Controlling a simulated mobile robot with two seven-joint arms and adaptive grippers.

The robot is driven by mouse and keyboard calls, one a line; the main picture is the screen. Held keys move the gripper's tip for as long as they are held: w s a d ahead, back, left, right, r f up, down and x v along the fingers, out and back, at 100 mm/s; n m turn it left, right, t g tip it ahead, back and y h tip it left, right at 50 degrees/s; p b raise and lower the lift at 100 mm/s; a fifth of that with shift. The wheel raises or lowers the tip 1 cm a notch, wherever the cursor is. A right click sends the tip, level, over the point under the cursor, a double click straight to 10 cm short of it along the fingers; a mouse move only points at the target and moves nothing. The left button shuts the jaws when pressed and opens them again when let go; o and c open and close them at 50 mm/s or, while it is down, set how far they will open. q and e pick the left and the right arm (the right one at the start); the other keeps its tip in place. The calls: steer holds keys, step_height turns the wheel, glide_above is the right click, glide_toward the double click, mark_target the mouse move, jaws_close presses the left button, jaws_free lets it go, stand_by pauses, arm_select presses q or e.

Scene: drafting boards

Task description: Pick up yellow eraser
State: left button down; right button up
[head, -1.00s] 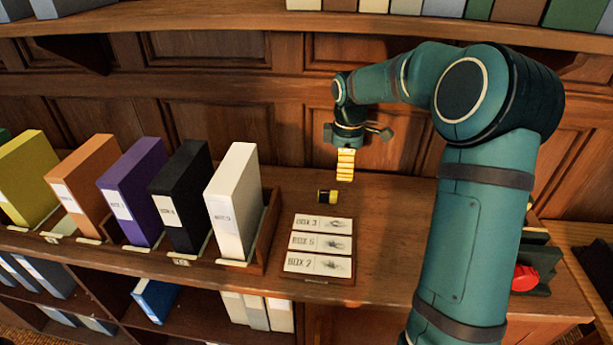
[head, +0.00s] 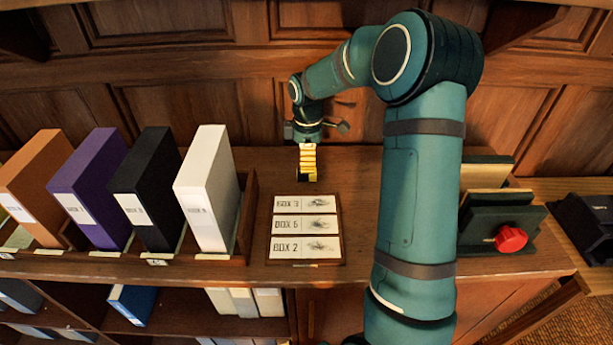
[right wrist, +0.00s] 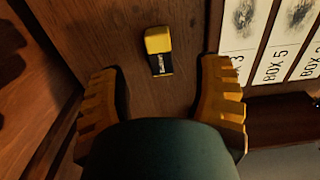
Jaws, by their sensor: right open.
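The yellow eraser (right wrist: 159,42), with a dark sleeve around one end, lies on the wooden desk top in the right wrist view. My right gripper (head: 307,172) is above the desk, pointing down. In the right wrist view its two yellow ribbed fingers (right wrist: 162,68) are spread wide, one on each side of the eraser's line, with nothing between them held. The eraser lies just ahead of the fingertips, apart from both. In the head view the gripper covers most or all of the eraser. My left gripper is not in view.
A card board (head: 337,252) with BOX labels lies just in front of the gripper. A white box file (head: 207,190) and other files stand in a rack at left. A dark green device with a red knob (head: 511,239) stands at right. A panelled wall rises behind.

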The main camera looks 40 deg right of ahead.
mark_target(307, 175)
step_height(307, 175, down, 5)
steer(key=shift+w+a+f+b, duration=0.1)
steer(key=shift+f+b, duration=0.1)
steer(key=shift+b, duration=0.55)
steer(key=shift+r, duration=0.1)
jaws_close()
